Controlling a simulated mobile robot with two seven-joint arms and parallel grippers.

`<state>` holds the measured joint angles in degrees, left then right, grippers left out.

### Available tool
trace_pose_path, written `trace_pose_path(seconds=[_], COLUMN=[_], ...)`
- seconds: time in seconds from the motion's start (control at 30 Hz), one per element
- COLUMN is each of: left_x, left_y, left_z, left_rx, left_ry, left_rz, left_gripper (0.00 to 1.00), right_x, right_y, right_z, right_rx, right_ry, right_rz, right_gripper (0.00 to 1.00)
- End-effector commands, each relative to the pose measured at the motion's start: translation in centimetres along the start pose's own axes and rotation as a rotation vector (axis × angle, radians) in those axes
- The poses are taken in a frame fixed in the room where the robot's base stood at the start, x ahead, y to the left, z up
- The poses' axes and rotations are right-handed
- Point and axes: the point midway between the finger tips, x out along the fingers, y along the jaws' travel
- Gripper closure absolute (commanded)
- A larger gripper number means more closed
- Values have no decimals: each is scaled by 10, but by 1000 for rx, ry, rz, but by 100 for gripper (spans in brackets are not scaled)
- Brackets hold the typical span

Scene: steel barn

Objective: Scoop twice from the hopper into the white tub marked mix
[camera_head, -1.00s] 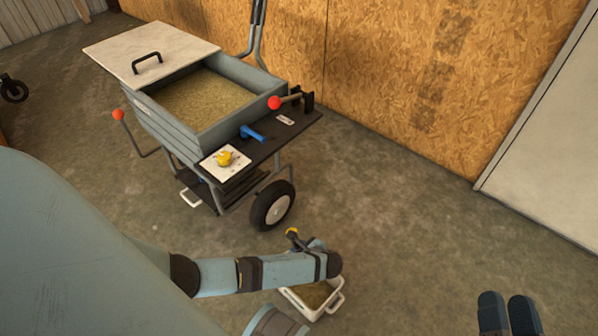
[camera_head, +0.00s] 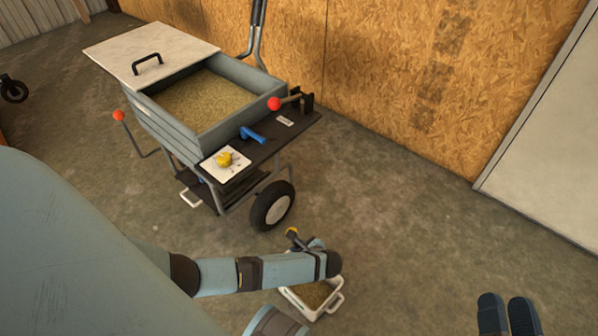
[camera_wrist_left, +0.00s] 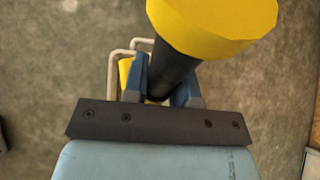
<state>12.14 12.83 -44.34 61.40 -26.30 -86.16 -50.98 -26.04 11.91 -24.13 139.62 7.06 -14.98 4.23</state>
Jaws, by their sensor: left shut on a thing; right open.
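The hopper (camera_head: 165,135) is a grey-blue bin full of tan feed (camera_head: 205,100) on a wheeled cart in the head view. A white tub (camera_head: 333,303) sits on the floor below my left forearm, which hides part of it. Tan feed shows in the tub; no mark on it is readable. My left gripper (camera_head: 306,242) is shut on a black handle with a yellow end (camera_wrist_left: 212,18), seen large in the left wrist view. My right gripper (camera_head: 508,312) is open and empty at the bottom right.
A pale lid (camera_head: 150,48) with a black handle covers the hopper's back part. The cart's dark side shelf (camera_head: 262,150) carries a blue tool (camera_head: 252,134), a yellow knob (camera_head: 225,158) and a red-ball lever (camera_head: 274,103). A wheel (camera_head: 272,207) stands near my left arm. Floor at right is clear.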

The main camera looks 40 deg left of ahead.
Motion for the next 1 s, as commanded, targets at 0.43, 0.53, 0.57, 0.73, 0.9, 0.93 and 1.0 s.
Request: trace_pose_path(seconds=[0.43, 0.53, 0.57, 0.73, 0.9, 0.93, 1.0], left_x=[-18, -21, -21, -26, -30, -30, -32], left_y=[-3, -3, -3, -4, -4, -4, -4], left_z=[21, 24, 25, 30, 34, 35, 37], left_rx=[-1, -1, -1, -1, -1, -1, -1], left_ry=[0, 0, 0, 0, 0, 0, 0], left_rz=[-1, 0, 0, 0, 0, 0, 0], left_gripper=[93, 93, 93, 93, 93, 93, 93], right_x=[-1, -2, -3, -7, -10, -10, -12], right_y=[6, 10, 12, 17, 24, 25, 27], right_z=[-10, -4, -2, 9, 19, 20, 21], right_rx=[-20, -26, -28, -35, -43, -44, -49], right_ry=[-9, -47, -58, -122, -180, -189, -207], right_rz=[49, 64, 69, 92, 114, 118, 126], right_gripper=[60, 60, 60, 60, 60, 60, 60])
